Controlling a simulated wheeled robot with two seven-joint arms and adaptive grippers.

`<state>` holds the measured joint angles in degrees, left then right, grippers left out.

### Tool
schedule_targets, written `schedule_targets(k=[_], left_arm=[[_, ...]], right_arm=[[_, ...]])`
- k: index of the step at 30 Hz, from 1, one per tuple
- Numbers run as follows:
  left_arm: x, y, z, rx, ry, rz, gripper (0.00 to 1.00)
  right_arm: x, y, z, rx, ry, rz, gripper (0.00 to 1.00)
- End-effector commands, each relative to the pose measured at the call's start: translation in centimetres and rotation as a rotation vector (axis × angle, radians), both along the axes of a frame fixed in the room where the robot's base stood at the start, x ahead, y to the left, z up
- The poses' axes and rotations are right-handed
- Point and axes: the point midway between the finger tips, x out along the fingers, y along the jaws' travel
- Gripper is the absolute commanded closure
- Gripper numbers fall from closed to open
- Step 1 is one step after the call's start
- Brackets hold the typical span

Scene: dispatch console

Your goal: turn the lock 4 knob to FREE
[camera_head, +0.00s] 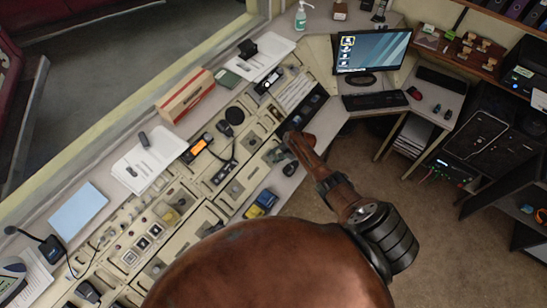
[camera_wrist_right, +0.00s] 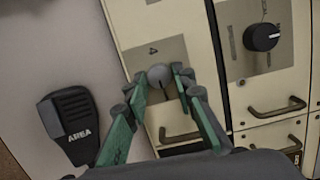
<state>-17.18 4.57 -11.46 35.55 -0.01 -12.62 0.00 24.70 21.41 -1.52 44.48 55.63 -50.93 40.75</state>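In the right wrist view, a round grey knob (camera_wrist_right: 158,77) sits on a metal plate with a small triangle mark above it. My right gripper (camera_wrist_right: 159,75) has its two green fingers on either side of this knob, with narrow gaps seeming to show between fingertips and knob. I cannot tell whether they touch it. A larger black knob (camera_wrist_right: 262,37) with a white pointer line is on the panel to the right. No lock 4 or FREE label is readable. In the head view, my right gripper (camera_head: 284,153) is over the console (camera_head: 238,187), small and partly hidden by my arm. My left gripper is not in view.
A drawer handle (camera_wrist_right: 180,138) is just below the knob, another (camera_wrist_right: 277,108) to the right. In the head view, a monitor (camera_head: 372,50) and keyboard (camera_head: 376,101) stand beyond the arm.

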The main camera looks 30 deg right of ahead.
Motion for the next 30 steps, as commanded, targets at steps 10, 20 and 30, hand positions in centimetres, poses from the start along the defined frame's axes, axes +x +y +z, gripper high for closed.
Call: schedule_targets(k=[10, 20, 30], left_arm=[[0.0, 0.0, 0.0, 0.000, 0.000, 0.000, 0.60], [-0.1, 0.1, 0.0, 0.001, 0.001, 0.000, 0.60], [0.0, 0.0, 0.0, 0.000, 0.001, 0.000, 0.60]], right_arm=[[0.0, 0.1, 0.0, 0.000, 0.001, 0.002, 0.61], [-0.5, -0.3, 0.8, 0.001, -0.001, 0.003, 0.61], [-2.8, -2.3, 5.1, 0.000, -0.002, 0.002, 0.61]])
